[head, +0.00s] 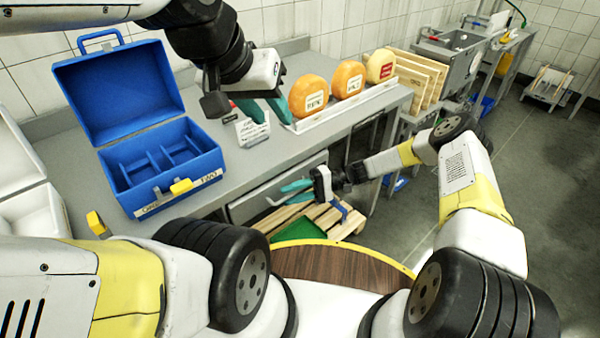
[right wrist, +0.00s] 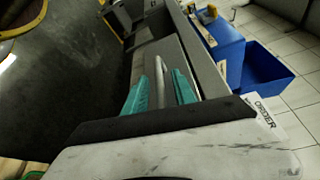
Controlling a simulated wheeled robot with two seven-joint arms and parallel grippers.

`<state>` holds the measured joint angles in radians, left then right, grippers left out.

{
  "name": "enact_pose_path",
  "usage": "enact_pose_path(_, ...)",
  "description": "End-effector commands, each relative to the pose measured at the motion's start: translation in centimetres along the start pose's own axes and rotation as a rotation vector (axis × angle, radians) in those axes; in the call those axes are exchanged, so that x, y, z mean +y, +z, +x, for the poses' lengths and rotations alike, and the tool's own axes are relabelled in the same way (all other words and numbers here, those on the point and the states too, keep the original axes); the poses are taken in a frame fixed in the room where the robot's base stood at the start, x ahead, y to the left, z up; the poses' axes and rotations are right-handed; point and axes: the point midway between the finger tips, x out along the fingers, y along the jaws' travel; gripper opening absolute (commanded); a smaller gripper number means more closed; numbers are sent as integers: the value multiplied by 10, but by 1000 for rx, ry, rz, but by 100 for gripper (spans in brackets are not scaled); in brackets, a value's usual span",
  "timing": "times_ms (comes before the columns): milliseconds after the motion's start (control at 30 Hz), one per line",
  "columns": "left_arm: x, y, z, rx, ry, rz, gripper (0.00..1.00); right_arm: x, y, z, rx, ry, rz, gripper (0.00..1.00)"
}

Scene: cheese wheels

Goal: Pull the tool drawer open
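The tool drawer (head: 262,194) is a grey front under the counter, and it looks flush with the counter. My right gripper (head: 292,192) is in front of it with its teal fingers spread. In the right wrist view the fingers (right wrist: 163,92) are apart, one on each side of a pale bar handle (right wrist: 161,75). Whether they touch the bar I cannot tell. My left gripper (head: 265,109) is open and empty above the counter, near a small white label card (head: 252,131).
An open blue toolbox (head: 160,165) stands on the counter (head: 225,165) at left. Orange cheese wheels (head: 309,95) sit on a white tray at the back. A wooden pallet (head: 338,218) lies on the floor below the drawer. The floor at right is mostly clear.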

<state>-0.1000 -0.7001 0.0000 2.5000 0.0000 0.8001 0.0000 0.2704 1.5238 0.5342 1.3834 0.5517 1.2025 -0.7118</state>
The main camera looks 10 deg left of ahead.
Motion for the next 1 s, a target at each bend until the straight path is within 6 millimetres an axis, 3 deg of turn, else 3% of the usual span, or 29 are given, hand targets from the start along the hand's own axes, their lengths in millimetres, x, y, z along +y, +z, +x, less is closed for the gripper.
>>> enact_pose_path(167, 0, 0, 0, 0, 0, 0, 36, 0, 0, 0, 0, 0, 0, 32)
enact_pose_path(333, 0, 0, 0, 0, 0, 0, 36, 0, 0, 0, 0, 0, 0, 0)
enact_pose_path(1000, 0, 0, 0, 0, 0, 0, 36, 0, 0, 0, 0, 1, 0, 0)
